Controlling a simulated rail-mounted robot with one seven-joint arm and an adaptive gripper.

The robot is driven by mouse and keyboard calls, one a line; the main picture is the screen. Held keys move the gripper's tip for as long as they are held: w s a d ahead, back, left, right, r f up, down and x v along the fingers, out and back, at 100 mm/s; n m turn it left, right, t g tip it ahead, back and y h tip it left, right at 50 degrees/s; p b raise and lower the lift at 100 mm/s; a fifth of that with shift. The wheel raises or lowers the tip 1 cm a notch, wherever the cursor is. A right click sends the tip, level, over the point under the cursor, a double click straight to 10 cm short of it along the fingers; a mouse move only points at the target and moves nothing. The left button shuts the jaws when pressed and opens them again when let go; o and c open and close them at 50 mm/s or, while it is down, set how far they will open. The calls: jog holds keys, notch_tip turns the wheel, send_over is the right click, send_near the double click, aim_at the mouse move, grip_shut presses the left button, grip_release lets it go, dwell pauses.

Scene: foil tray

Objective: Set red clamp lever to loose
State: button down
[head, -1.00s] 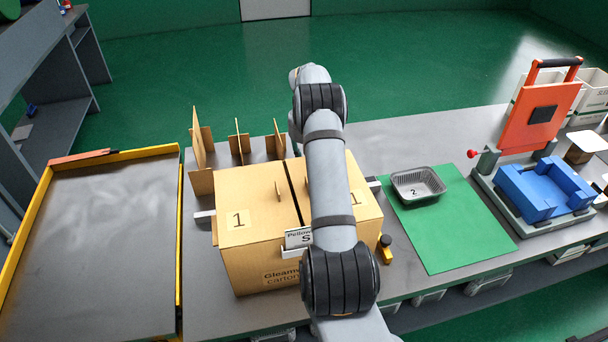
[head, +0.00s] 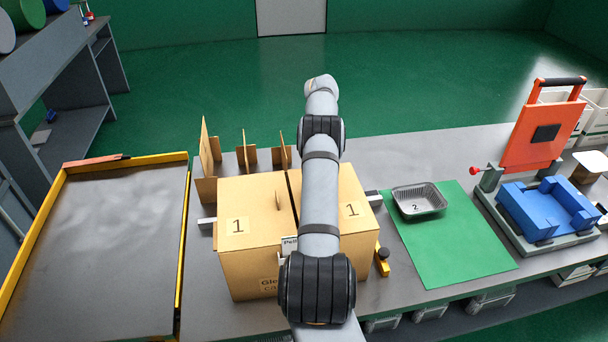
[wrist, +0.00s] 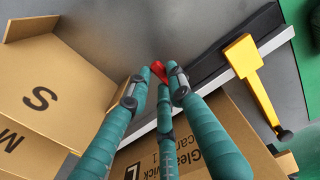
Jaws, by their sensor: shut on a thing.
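In the wrist view, the teal fingers of my gripper (wrist: 165,80) are closed around a small red lever (wrist: 158,70). Only its red tip shows between the fingertips; its pivot is hidden, so I cannot tell its angle. The lever is beside a long pale rail (wrist: 140,132) that runs past the carton. In the head view my arm hides the gripper and this lever.
An open carton (wrist: 36,85) marked S and M lies left of the fingers. A yellow stop (wrist: 242,55) with a black knob sits on the rail's right part. The head view shows a foil tray (head: 418,200) on a green mat (head: 455,245) and a press (head: 535,135) at right.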

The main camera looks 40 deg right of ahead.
dwell(0.4)
jog(key=c, duration=1.5)
grip_release()
jog(key=shift+c, duration=0.2)
jog(key=shift+r, duration=3.8)
jog(key=shift+f, duration=0.1)
